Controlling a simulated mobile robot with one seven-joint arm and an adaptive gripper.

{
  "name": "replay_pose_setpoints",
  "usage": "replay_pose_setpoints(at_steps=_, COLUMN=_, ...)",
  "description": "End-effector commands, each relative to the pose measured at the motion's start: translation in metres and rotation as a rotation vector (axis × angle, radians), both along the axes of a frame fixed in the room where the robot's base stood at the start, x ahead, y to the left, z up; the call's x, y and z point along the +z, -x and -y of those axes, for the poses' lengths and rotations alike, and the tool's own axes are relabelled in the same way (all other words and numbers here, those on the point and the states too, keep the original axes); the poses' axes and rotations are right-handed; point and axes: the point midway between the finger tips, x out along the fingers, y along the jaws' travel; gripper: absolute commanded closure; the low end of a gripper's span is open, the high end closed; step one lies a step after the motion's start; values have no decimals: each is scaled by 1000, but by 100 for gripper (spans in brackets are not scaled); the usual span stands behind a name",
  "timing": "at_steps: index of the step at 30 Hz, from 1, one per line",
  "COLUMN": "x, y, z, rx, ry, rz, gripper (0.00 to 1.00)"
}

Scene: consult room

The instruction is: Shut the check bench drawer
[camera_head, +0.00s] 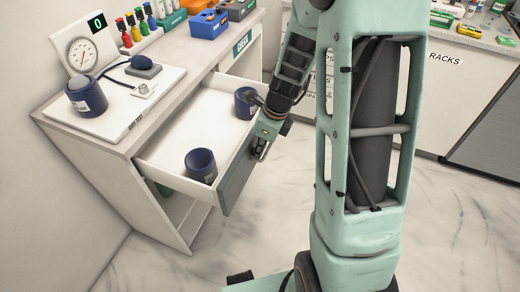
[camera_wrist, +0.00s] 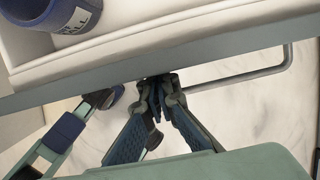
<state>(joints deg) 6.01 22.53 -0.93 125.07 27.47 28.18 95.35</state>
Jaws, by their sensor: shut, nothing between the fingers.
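The check bench (camera_head: 150,205) stands at the left in the head view. Its drawer (camera_head: 178,152) is pulled well out, and its grey front (camera_head: 236,177) faces right. The drawer front's top edge also crosses the wrist view (camera_wrist: 120,84). A bar handle (camera_wrist: 285,62) sticks out from the front. My gripper (camera_head: 262,150) is shut and empty, with its fingertips (camera_wrist: 160,84) close at the drawer front beside the handle. I cannot tell whether they touch it. Two dark blue cups stand in the drawer, one near (camera_head: 201,165) and one far (camera_head: 246,103).
A counter (camera_head: 455,60) runs along the right. The marble floor (camera_head: 450,230) is clear.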

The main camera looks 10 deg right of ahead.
Motion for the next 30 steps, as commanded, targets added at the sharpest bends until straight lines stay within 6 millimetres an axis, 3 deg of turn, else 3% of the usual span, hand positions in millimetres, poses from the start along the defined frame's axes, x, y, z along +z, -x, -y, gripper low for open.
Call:
replay_pose_setpoints(at_steps=8, x=4, y=-22, z=-32, rx=7, ry=1, rz=-1, gripper=100)
replay_pose_setpoints(at_steps=24, x=4, y=-107, z=-150, rx=8, ry=1, rz=2, gripper=100)
replay_pose_setpoints(at_steps=30, x=2, y=-130, z=-181, rx=5, ry=1, rz=1, gripper=100)
